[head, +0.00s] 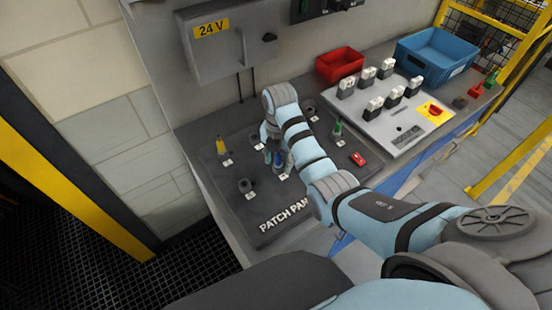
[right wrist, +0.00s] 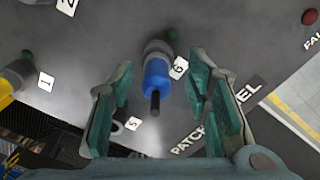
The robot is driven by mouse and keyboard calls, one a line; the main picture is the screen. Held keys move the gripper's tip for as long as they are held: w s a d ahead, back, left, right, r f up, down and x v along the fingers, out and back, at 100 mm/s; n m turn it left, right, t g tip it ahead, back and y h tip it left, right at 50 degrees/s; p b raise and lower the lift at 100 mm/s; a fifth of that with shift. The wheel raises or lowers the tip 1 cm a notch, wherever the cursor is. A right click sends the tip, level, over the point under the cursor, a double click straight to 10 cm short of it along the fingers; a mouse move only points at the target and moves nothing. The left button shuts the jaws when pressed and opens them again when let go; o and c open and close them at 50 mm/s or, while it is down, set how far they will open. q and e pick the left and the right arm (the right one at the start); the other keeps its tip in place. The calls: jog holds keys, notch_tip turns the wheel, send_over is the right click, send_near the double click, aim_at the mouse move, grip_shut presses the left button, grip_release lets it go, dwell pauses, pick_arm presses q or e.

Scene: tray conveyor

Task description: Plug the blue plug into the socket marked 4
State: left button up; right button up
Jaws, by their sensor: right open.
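The blue plug (right wrist: 157,77) stands in a grey socket beside the label 6 in the right wrist view, its dark cable end toward the camera. In the head view the blue plug (head: 279,160) is partly hidden by my right gripper (head: 273,152). In the wrist view my right gripper (right wrist: 160,82) is open, its green fingers on either side of the blue plug with gaps. The dark patch panel (head: 255,208) carries several sockets. I cannot make out a label 4 in either view. My left gripper is not in view.
A yellow plug (head: 221,146) stands at the panel's left, by label 1, and a green plug (head: 337,129) at its right. An empty-looking socket (head: 246,186) is at lower left.

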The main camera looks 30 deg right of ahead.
jog(key=shift+w+d+f, duration=0.1)
jog(key=shift+w+f, duration=0.05)
jog(key=shift+w, duration=0.15)
jog(key=c, duration=0.5)
grip_shut()
jog(key=shift+r, duration=1.65)
jog(key=shift+s, duration=0.1)
